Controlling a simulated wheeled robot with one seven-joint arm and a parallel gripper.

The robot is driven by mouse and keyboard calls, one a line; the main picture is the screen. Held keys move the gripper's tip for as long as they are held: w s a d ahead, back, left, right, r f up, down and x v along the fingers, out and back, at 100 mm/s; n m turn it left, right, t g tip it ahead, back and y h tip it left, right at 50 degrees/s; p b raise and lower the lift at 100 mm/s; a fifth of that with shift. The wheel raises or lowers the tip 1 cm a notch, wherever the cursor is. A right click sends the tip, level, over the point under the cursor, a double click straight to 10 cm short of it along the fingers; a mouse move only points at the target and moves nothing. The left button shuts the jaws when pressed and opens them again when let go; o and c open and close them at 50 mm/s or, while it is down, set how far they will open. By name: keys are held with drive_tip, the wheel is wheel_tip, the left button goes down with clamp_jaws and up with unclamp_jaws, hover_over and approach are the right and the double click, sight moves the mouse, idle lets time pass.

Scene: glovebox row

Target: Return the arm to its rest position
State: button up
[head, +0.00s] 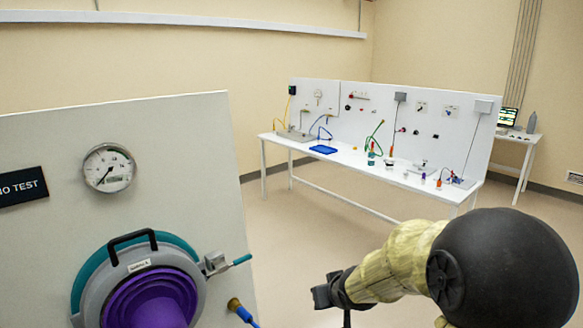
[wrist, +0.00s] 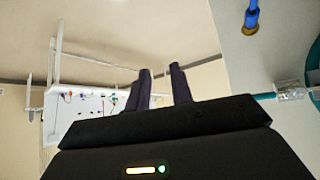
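My arm reaches in from the lower right of the head view, with a tan sleeve and a large black rounded part. My gripper (head: 322,292) is dark and small there, in front of open floor to the right of the grey panel. In the wrist view its two dark fingers (wrist: 160,71) stand apart with a gap between them. Nothing is between them, and no object touches them.
The grey panel (head: 50,150) at left carries a gauge (head: 109,168), a round port with a purple centre (head: 150,300), a latch (head: 217,263) and a blue-handled fitting (head: 240,310). A white bench (head: 340,160) with lab items stands far back. Floor between is clear.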

drive_tip(key=s+d+f+m+g, duration=0.1)
drive_tip(key=s+d+f+g, duration=0.1)
drive_tip(key=s, duration=0.8)
drive_tip(key=s+d+f+m+g+h+b, duration=0.1)
drive_tip(key=s+d+f+m+g, duration=0.1)
drive_tip(key=s, duration=0.8)
wheel_tip(320, 180, down, 2)
drive_tip(key=shift+d+f+g+h, duration=0.2)
drive_tip(key=shift+d+g+h, duration=0.1)
drive_tip(key=shift+d+g, duration=0.6)
drive_tip(key=shift+w+d, duration=0.1)
drive_tip(key=shift+d, duration=0.1)
